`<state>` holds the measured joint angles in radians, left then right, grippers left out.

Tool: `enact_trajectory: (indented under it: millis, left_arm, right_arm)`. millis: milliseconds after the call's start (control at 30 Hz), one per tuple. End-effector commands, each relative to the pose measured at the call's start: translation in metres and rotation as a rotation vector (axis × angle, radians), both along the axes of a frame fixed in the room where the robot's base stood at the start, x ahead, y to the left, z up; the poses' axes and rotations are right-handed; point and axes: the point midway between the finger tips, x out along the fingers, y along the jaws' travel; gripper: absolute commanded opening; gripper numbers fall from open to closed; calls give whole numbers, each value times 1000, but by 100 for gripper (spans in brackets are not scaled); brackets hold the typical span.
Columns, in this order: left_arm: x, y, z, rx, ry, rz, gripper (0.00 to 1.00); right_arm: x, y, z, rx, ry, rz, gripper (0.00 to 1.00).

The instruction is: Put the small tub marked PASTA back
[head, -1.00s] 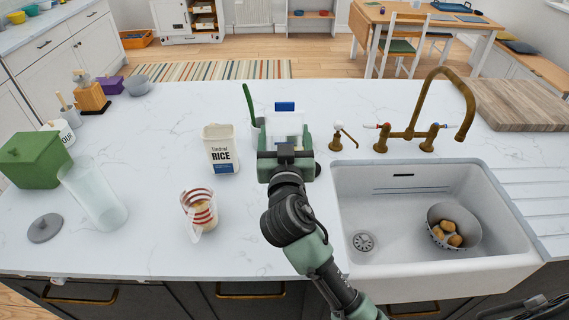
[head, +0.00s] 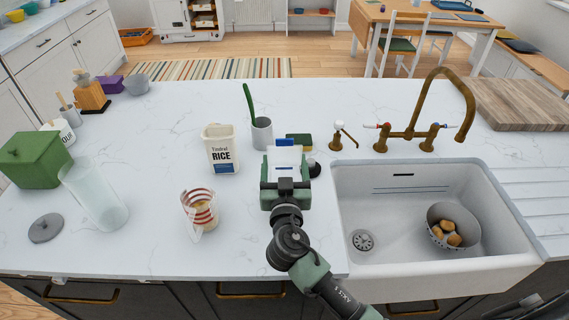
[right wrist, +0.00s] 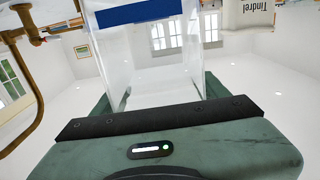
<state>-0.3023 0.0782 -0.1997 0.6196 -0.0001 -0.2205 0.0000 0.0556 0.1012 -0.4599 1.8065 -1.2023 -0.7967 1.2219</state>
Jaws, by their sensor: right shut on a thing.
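A small clear tub (head: 284,156) with a white part and a blue strip at its far end is held in my right gripper (head: 286,170) over the counter, left of the sink. In the right wrist view the tub's clear walls (right wrist: 150,75) and the blue strip rise from between the green jaws. The jaws are shut on it. No PASTA marking is readable on it. My left gripper is not in view.
A white RICE tub (head: 220,149) stands left of the gripper, with a striped measuring jug (head: 199,212) nearer. A grey pot (head: 261,134) with a green utensil and a green block (head: 298,139) stand behind. The white sink (head: 420,270) is right.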

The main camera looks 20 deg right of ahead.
Motion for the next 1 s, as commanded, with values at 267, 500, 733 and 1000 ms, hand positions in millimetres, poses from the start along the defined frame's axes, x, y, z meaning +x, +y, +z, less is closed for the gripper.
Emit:
enact_trajectory:
  millis: [267,500,733,1000]
  left_arm:
    - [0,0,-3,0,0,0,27]
    - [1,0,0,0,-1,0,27]
    - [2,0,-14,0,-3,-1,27]
    - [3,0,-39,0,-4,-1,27]
  right_arm:
    - [0,0,-2,0,0,0,96]
    - [0,0,0,0,0,0,96]
    - [-27,8,-4,4,1,1,96]
    - [-83,24,-4,5,1,0,96]
